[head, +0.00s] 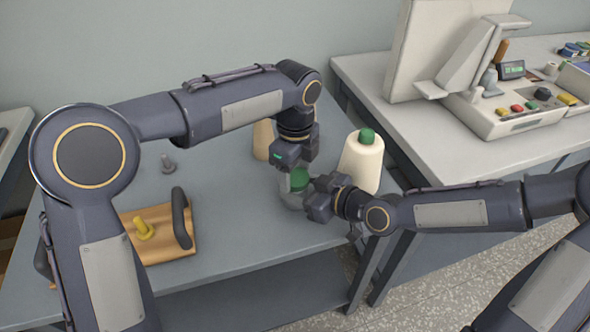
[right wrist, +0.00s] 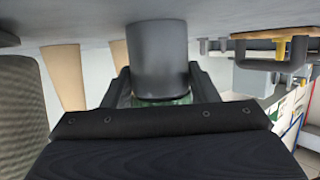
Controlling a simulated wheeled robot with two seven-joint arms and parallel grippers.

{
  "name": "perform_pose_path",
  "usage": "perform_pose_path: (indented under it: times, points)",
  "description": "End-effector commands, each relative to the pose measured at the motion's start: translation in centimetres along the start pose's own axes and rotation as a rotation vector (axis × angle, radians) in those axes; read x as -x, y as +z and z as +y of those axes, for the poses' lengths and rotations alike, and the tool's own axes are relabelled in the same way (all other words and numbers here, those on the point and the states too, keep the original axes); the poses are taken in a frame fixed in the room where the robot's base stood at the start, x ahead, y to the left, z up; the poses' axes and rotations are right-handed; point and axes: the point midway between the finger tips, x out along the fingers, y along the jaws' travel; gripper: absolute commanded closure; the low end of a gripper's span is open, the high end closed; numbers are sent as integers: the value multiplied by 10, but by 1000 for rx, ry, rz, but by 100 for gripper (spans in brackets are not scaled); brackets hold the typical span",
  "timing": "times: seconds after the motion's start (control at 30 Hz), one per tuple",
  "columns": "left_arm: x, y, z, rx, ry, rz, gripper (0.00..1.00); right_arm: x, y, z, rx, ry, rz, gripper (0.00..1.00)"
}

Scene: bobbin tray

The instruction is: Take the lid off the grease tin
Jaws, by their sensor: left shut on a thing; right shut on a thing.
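The grease tin (head: 290,202) is a small grey round tin at the front right of the table, partly hidden by my grippers. It also shows as a dark grey cylinder in the right wrist view (right wrist: 157,60). Its green lid (head: 299,182) is at the top. My left gripper (head: 296,178) reaches down from above and is shut on the lid. My right gripper (head: 300,196) comes in from the right and is shut on the tin's body, with a finger on either side. I cannot tell whether there is a gap between lid and tin.
A cream cone with a green top (head: 361,163) stands close behind my right gripper. A tan cone (head: 262,140) stands behind my left gripper. A wooden tray (head: 180,249) with dark handles and a yellow piece lies at left.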

Motion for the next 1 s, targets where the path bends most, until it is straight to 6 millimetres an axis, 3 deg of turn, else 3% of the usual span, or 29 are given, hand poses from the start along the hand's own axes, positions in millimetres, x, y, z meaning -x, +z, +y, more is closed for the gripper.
perform_pose_path:
  times: [0.07, 0.1, 0.23, 0.53, 0.8, 1.0]
  points:
    - [0, 0, 0, -1, -1, 0, 67, 0, 0, 0, 1, -1, 1, 100]
    - [0, 0, 0, -2, -1, 0, 35, 0, 0, -1, 1, -1, 1, 100]
    - [0, 0, 0, -2, -1, 0, 18, 0, 0, 0, 1, -1, 0, 100]
    - [3, 0, 0, -3, -1, 0, 18, 0, 0, 0, 1, -1, 1, 100]
    - [37, 0, -1, -3, -4, 0, 18, 0, 0, 0, 0, -1, 0, 100]
    - [46, 0, 0, -10, 0, 0, 21, 0, 0, 0, 0, -1, 1, 100]
